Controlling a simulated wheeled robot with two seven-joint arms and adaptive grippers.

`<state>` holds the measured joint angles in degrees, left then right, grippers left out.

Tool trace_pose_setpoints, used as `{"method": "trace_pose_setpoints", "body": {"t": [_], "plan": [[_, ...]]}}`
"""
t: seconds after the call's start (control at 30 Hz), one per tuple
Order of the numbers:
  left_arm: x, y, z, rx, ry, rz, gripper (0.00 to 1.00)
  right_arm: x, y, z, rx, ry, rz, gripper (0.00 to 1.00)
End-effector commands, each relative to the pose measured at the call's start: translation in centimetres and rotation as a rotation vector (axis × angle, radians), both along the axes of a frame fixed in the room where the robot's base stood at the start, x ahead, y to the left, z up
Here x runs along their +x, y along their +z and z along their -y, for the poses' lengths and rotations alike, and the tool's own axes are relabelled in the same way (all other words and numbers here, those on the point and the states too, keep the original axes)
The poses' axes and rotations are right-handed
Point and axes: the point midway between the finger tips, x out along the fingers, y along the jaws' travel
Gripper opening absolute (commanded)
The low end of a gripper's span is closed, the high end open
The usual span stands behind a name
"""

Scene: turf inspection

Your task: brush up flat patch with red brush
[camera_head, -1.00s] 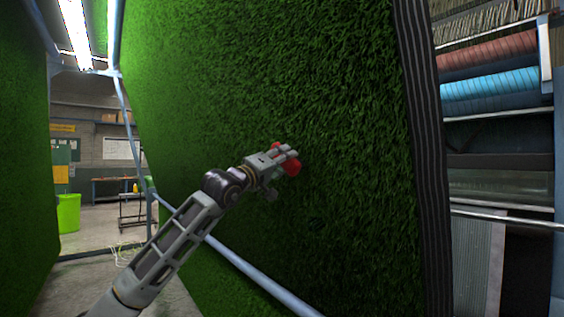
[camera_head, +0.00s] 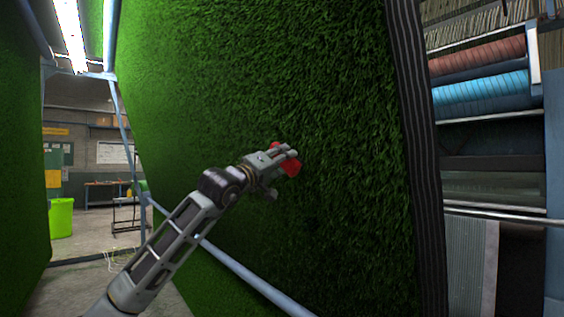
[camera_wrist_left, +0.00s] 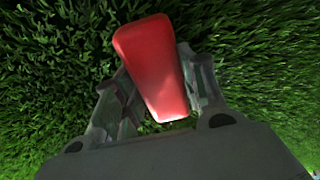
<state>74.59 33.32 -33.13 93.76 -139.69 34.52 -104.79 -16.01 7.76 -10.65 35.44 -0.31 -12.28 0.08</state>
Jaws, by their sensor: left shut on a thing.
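The red brush (camera_head: 291,167) is held in my left gripper (camera_head: 284,157) in front of the upright green turf (camera_head: 250,70) in the head view. In the left wrist view the brush (camera_wrist_left: 155,65) lies between the two fingers of the gripper (camera_wrist_left: 160,100), with turf (camera_wrist_left: 50,60) behind it. The gripper is shut on it. The brush's bristles are hidden, so I cannot tell whether they touch the turf. I cannot make out a distinct flat patch. My right gripper is not in view.
A striped black edge (camera_head: 415,150) bounds the turf at the right, beside a rack of rolls (camera_head: 480,90). A light blue rail (camera_head: 250,280) crosses low in front of the turf. A lime bin (camera_head: 61,217) stands far left, beyond open floor.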

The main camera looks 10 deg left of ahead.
Motion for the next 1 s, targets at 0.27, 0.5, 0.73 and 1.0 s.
{"method": "trace_pose_setpoints", "body": {"t": [0.27,0.5,0.73,1.0], "plan": [[-0.3,0.0,0.5,0.000,-0.001,0.001,0.20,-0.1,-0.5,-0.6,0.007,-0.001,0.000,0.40],[-0.8,0.0,1.3,0.000,-0.001,0.002,0.20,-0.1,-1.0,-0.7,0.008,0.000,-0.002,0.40],[-1.1,0.0,1.7,-0.001,0.000,0.001,0.20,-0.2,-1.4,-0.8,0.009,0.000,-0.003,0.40],[-1.1,0.0,1.7,-0.001,0.000,0.001,0.20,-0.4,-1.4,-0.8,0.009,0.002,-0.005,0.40]]}}
